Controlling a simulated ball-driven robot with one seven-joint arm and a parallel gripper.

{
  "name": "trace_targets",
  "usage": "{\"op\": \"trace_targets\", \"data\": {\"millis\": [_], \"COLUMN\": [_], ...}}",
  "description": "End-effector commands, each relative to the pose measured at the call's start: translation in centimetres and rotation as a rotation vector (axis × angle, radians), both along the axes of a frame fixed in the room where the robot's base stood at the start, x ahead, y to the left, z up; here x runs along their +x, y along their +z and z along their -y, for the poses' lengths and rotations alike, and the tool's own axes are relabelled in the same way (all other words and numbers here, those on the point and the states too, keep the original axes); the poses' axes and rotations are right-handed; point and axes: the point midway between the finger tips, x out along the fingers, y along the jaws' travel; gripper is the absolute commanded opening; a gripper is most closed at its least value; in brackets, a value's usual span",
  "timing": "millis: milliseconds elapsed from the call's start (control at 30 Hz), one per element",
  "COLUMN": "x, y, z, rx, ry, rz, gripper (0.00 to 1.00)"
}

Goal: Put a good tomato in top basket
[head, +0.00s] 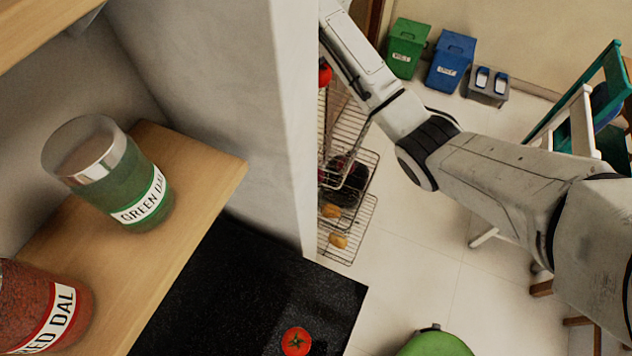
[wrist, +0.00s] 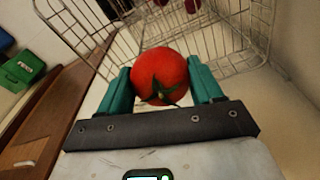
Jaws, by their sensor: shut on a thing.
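My gripper (wrist: 160,80) is shut on a red tomato (wrist: 161,68), with one teal finger on each side of it. The tomato's green stem faces the wrist camera. In the head view, the held tomato (head: 325,74) shows partly past the wall edge, and my fingers are hidden. The wire basket rack (head: 362,140) stands below it, partly hidden by the wall and my arm. In the wrist view, a wire basket (wrist: 232,62) lies around and behind the tomato. Another red tomato (head: 296,341) lies on the black counter.
A white wall edge (head: 290,120) stands close left of the rack. Potatoes (head: 338,241) lie in the lowest basket. A shelf with jars (head: 110,175) is at left. Green (head: 407,48) and blue (head: 450,60) bins stand at the back. A chair (head: 580,120) is at right.

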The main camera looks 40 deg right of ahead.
Motion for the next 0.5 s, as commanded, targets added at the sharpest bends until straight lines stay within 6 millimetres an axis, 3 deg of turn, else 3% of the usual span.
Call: {"op": "trace_targets", "data": {"millis": [200, 500], "x": [-0.1, 0.0], "y": [-2.1, -3.0], "z": [0.1, 0.0], "rx": [0.000, 0.000], "ry": [-0.002, 0.000], "rz": [-0.001, 0.001], "gripper": [0.33, 0.33]}}
